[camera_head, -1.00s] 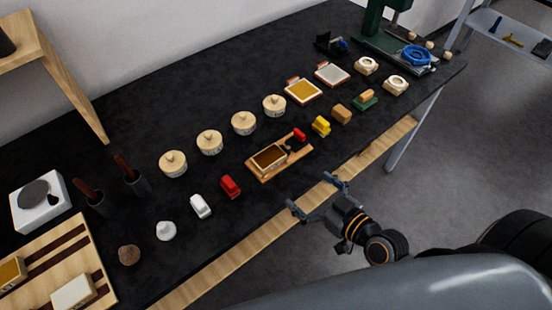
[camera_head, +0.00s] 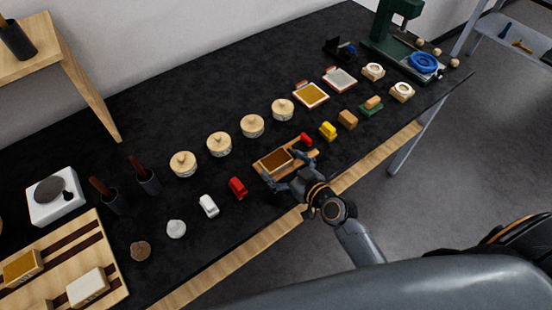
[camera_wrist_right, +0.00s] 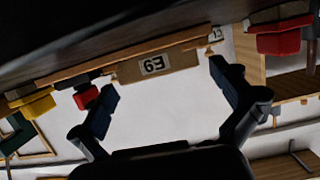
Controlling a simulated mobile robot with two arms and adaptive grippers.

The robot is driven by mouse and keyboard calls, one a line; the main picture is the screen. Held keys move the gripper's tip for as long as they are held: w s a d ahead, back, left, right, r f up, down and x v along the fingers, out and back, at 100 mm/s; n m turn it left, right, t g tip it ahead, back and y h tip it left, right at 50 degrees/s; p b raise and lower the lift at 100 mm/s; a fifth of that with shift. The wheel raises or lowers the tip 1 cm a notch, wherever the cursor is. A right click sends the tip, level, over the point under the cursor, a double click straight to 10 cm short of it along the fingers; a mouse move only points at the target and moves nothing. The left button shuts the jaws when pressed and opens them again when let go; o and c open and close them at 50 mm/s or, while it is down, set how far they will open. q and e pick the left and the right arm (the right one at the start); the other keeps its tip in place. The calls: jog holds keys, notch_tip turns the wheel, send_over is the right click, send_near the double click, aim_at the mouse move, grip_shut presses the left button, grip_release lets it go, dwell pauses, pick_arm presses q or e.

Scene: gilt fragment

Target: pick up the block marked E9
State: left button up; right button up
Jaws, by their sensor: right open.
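My right gripper (camera_head: 287,171) is open at the front side of the block. In the wrist view the block lies beyond the gap between the spread fingertips (camera_wrist_right: 165,84), with nothing between them. The fingers hide part of the tray in the head view. My left gripper is not in view.
A small red block (camera_head: 305,139) stands just right of the E9 block. A red block (camera_head: 237,188) and a white block (camera_head: 208,206) are to the left, a yellow block (camera_head: 327,131) to the right. Round lidded pots (camera_head: 252,126) stand behind. Dark tabletop is bare between the rows.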

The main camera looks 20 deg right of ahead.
jog(key=shift+w+a+f, duration=0.1)
jog(key=shift+w+f, duration=0.05)
jog(key=shift+w, duration=0.25)
jog(key=shift+s, duration=0.1)
jog(key=shift+c, duration=0.4)
jog(key=c, duration=1)
